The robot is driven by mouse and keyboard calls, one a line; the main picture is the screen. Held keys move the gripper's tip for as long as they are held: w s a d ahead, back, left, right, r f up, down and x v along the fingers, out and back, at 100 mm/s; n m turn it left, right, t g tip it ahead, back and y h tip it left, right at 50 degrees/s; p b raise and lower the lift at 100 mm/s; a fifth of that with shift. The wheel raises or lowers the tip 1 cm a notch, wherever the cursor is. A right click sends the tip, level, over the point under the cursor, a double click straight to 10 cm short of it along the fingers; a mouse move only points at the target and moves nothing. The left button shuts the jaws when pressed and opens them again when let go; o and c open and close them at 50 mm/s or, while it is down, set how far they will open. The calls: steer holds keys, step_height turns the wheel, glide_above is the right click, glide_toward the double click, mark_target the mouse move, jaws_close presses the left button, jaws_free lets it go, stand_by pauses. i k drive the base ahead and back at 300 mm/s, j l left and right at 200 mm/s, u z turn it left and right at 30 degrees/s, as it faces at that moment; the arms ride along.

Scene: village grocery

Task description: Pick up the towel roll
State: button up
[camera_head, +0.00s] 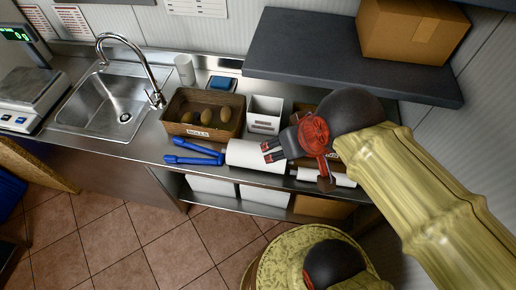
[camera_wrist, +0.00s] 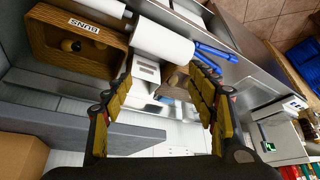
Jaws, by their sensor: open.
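The towel roll (camera_head: 245,156) is a thick white cylinder lying on its side on the steel counter, near the front edge. My gripper (camera_head: 269,151) is open and over the right end of the roll, hiding part of it. In the wrist view the roll (camera_wrist: 162,40) lies beyond my open fingers (camera_wrist: 162,72), with nothing seen between them. I cannot tell whether a finger touches the roll.
Blue tongs (camera_head: 195,153) lie left of the roll. A thinner white roll (camera_head: 341,179) lies to the right. A dark shelf (camera_head: 300,60) with a cardboard box (camera_head: 410,30) overhangs the back.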

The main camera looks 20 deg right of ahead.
mark_target(240, 153)
steer(key=i+j+z, duration=0.15)
steer(key=j, duration=0.3)
steer(key=i+j+z, duration=0.15)
steer(key=j, duration=0.35)
steer(key=j+z, duration=0.1)
steer(key=j, duration=0.4)
steer(key=i+j+z, duration=0.15)
steer(key=j, duration=0.35)
steer(key=z, duration=1.65)
